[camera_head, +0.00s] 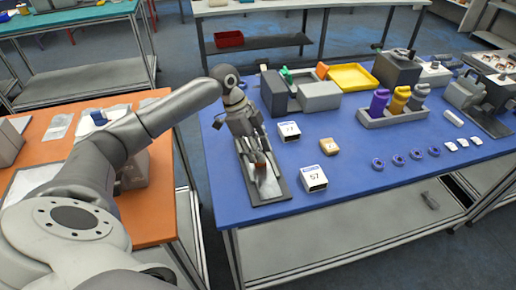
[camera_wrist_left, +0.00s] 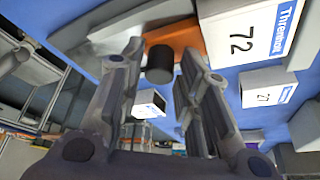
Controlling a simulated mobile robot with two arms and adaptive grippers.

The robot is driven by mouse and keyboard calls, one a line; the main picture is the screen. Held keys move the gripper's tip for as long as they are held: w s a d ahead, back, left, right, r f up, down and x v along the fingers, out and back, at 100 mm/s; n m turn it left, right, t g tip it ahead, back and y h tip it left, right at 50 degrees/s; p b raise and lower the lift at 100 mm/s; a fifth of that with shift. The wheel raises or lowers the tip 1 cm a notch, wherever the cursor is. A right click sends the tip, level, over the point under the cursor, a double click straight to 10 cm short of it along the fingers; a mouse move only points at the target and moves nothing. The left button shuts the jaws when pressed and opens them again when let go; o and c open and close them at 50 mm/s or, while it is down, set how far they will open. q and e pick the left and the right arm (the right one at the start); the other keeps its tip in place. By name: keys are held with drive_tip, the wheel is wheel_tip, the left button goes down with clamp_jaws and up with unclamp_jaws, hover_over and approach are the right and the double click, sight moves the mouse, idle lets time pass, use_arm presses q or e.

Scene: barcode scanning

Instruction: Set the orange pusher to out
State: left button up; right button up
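The orange pusher (camera_wrist_left: 184,38) shows in the left wrist view as an orange block with a dark round knob (camera_wrist_left: 160,64) in front of it. In the head view only a small orange-brown part (camera_head: 260,160) shows, partly hidden by my gripper. It sits on a narrow grey fixture (camera_head: 270,196) on the blue table. My left gripper (camera_head: 254,157) is above the fixture. In the left wrist view my left gripper (camera_wrist_left: 157,57) has its fingers apart, one on each side of the knob; I cannot tell whether they touch it. My right gripper is not in view.
White numbered boxes (camera_head: 313,178) and (camera_head: 289,131) stand close to the right of the fixture. Grey boxes (camera_head: 319,96) and a yellow tray (camera_head: 353,77) are behind. A bottle rack (camera_head: 393,117) is farther right. An orange-topped table (camera_head: 48,122) stands to the left.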

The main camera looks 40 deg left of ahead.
use_arm(q)
drive_tip(key=shift+c, duration=1.4)
clamp_jaws()
drive_tip(key=shift+s, duration=0.1)
drive_tip(key=shift+s+d+r+p, duration=0.2)
drive_tip(key=shift+d+p, duration=0.1)
drive_tip(key=shift+p, duration=0.15)
drive_tip(key=s+d+p, duration=0.6)
drive_tip(key=d, duration=0.1)
drive_tip(key=shift+s+d+f, duration=0.1)
drive_tip(key=shift+s+d, duration=0.05)
drive_tip(key=shift+d, duration=0.05)
drive_tip(key=shift+d+f, duration=0.1)
drive_tip(key=shift+f, duration=0.05)
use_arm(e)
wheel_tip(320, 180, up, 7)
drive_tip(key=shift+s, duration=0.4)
use_arm(q)
drive_tip(key=shift+s, duration=0.1)
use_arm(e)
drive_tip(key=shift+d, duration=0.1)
